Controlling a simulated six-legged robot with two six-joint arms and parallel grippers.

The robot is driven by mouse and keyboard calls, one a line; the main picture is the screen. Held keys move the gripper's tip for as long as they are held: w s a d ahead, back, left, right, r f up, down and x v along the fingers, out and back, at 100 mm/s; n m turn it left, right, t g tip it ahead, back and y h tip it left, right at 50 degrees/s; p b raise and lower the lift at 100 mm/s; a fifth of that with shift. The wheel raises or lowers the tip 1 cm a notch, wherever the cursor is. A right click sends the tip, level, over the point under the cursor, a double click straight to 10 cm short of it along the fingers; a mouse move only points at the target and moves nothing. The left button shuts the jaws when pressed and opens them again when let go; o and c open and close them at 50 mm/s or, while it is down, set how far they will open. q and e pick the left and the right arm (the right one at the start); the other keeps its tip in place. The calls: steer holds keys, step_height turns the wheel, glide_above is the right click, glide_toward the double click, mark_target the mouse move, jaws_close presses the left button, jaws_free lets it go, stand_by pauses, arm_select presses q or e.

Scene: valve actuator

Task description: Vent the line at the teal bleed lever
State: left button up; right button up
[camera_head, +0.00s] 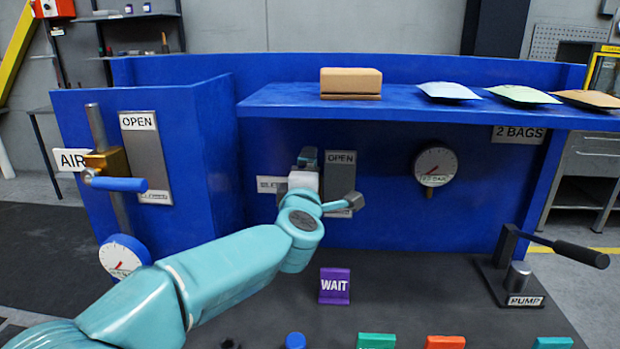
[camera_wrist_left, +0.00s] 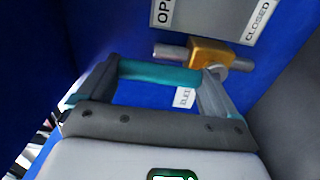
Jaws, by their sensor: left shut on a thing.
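The teal bleed lever (camera_wrist_left: 160,73) lies between the fingers of my left gripper (camera_wrist_left: 160,78) in the left wrist view. The gripper is shut on it. The lever sits beside a brass valve body (camera_wrist_left: 208,52) on a short grey pipe, roughly parallel to that pipe. In the head view my left gripper (camera_head: 308,160) reaches the blue back panel under the shelf and hides most of the lever and valve. A grey plate (camera_head: 341,170) marked OPEN stands just right of it; its CLOSED end shows in the wrist view. My right gripper is not in view.
A blue-handled AIR valve (camera_head: 118,184) is at left. A purple WAIT sign (camera_head: 334,286) stands on the dark bench. A gauge (camera_head: 435,165) hangs right of the lever; a pump (camera_head: 520,270) stands at right. The blue shelf (camera_head: 400,110) overhangs the lever. Several coloured pieces line the front edge.

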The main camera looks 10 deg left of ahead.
arm_select(q)
steer(key=o, duration=1.1)
steer(key=shift+f, duration=0.25)
steer(key=shift+o, duration=0.3)
steer(key=shift+s+a+r, duration=0.2)
steer(key=s+b, duration=0.2)
steer(key=s, duration=1.4)
steer(key=shift+s, duration=0.2)
